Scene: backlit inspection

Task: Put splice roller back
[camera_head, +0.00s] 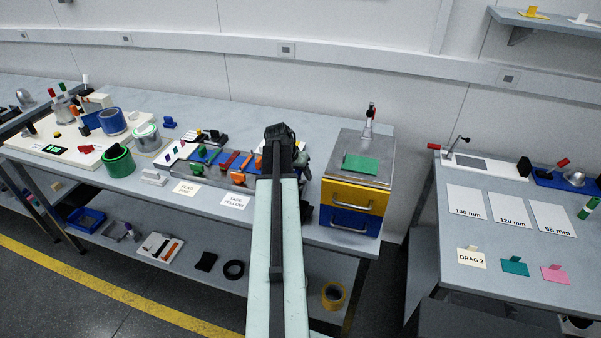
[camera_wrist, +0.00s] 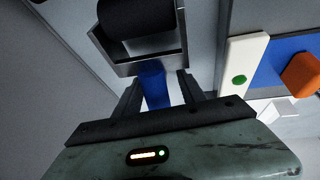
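In the wrist view, a black roller (camera_wrist: 138,16) sits in a grey metal frame, with a blue handle (camera_wrist: 153,88) pointing toward my gripper; it looks like the splice roller. My gripper (camera_wrist: 160,92) has its two dark fingers on either side of the blue handle. A bright gap shows between the handle and the right finger, so the fingers look open around it. In the head view, my arm reaches over the bench to the back of a tool tray (camera_head: 238,181); the arm end hides the roller there.
The tray holds several coloured tools. In the wrist view, a white strip with a green dot (camera_wrist: 233,70) and an orange piece (camera_wrist: 302,76) lie to the right. A drawer unit (camera_head: 352,198) stands right of my arm; cans (camera_head: 118,161) stand left. A separate table (camera_head: 480,240) is at the right.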

